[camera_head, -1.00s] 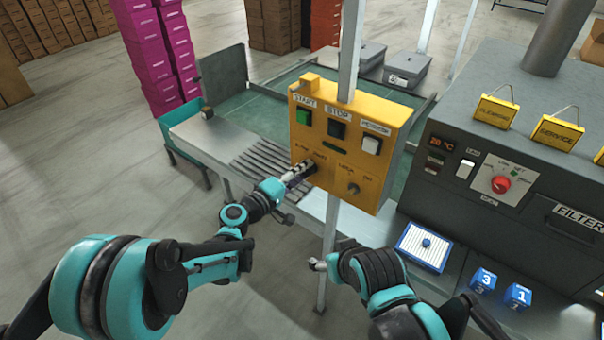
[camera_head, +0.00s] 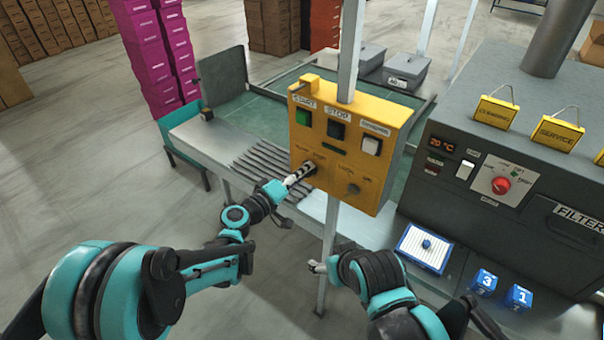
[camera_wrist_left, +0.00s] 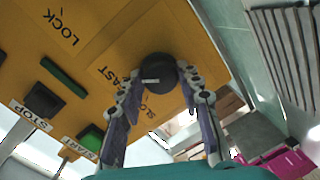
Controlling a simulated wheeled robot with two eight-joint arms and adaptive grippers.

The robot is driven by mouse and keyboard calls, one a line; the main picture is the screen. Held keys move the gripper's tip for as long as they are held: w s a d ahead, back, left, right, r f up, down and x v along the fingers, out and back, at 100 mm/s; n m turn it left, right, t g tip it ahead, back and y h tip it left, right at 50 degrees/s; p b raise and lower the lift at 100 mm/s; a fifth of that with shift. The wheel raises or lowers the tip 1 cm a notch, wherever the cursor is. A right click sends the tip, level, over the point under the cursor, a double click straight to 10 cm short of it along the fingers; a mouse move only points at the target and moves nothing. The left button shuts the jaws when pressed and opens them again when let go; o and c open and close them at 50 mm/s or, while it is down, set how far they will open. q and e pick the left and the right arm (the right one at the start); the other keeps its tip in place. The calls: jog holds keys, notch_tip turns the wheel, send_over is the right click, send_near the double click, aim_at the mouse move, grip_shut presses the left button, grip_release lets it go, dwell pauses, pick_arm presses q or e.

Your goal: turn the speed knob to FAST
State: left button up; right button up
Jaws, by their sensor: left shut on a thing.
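The yellow control box (camera_head: 372,184) hangs on a post in the middle of the head view. The speed knob (camera_wrist_left: 157,72) is a dark round knob with a white mark, seen in the left wrist view beside the FAST lettering (camera_wrist_left: 128,82) and the partly covered SLOW lettering. The white mark lies on the knob's FAST side; its exact alignment is hard to tell. My left gripper (camera_head: 305,172) is shut on the knob, one finger on each side, and mostly hides it in the head view. My right gripper (camera_head: 317,266) hangs below the box, apart from it; its jaws are unclear.
The box also carries a green START button (camera_head: 303,117), a black STOP button (camera_head: 337,129), a white button (camera_head: 371,146) and a LOCK knob (camera_head: 353,188). A dark machine with a red knob (camera_head: 501,185) stands right. Open floor lies left.

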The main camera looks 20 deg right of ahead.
pick_arm(q)
jog(key=o, duration=1.2)
jog(key=shift+c, duration=0.2)
jog(key=v, duration=1.2)
jog(key=shift+f, duration=0.1)
jog(key=s+a+f+m+g+y, duration=0.1)
jog(key=s+a+f+y, duration=0.1)
jog(key=s+a+y, duration=0.4)
jog(key=s+a+f+m+g+y, duration=0.1)
jog(key=s+a+f+y, duration=0.1)
jog(key=s+a+y, duration=0.5)
jog(key=s+a, duration=0.6)
jog(key=a, duration=0.6)
jog(key=shift+a+f+g+y, duration=0.3)
jog(key=shift+a+f+g, duration=0.05)
jog(key=shift+f+g, duration=0.05)
